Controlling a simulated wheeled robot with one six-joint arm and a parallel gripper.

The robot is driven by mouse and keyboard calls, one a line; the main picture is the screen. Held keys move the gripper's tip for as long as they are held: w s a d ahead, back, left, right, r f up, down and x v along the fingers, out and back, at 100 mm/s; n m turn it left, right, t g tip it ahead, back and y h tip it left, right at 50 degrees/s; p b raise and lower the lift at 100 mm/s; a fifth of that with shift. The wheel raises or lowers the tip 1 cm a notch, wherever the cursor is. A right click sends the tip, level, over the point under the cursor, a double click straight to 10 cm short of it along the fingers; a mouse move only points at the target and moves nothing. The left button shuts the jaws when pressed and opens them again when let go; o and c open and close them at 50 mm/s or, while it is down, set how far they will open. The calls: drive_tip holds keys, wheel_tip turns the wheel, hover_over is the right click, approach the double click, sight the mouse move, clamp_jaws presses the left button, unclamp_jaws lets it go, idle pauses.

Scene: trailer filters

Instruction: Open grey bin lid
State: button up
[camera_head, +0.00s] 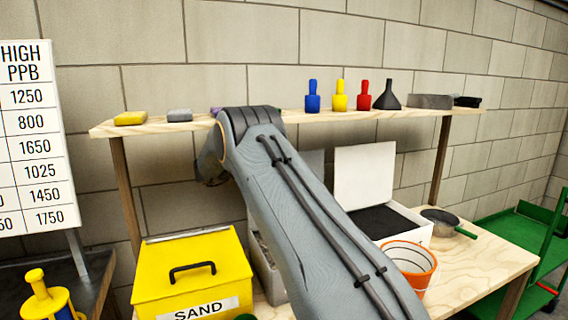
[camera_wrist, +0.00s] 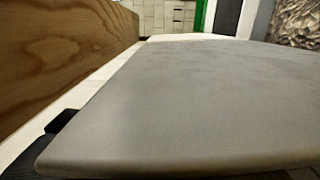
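The grey bin (camera_head: 266,268) stands on the wooden bench between the yellow sand bin and the white bin. My arm hides most of it in the head view. A grey panel (camera_head: 314,168), which looks like its lid, stands raised behind my arm, mostly hidden. In the wrist view a broad flat grey surface (camera_wrist: 190,100), likely this lid, fills the frame very close to the camera. A black piece (camera_wrist: 62,122) at its left edge may be part of my gripper. The fingers do not show clearly, and contact with the lid cannot be told.
The yellow sand bin (camera_head: 190,272) is shut, left of the grey bin. The white bin (camera_head: 385,222) is open with dark contents. An orange-rimmed bucket (camera_head: 410,262) and a pan (camera_head: 440,222) stand right. A wooden shelf (camera_head: 160,128) with bottles and blocks runs above.

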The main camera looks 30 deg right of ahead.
drive_tip(key=a+b, duration=0.1)
drive_tip(key=a, duration=0.5)
drive_tip(key=shift+w+a, duration=0.3)
drive_tip(key=shift+a, duration=0.05)
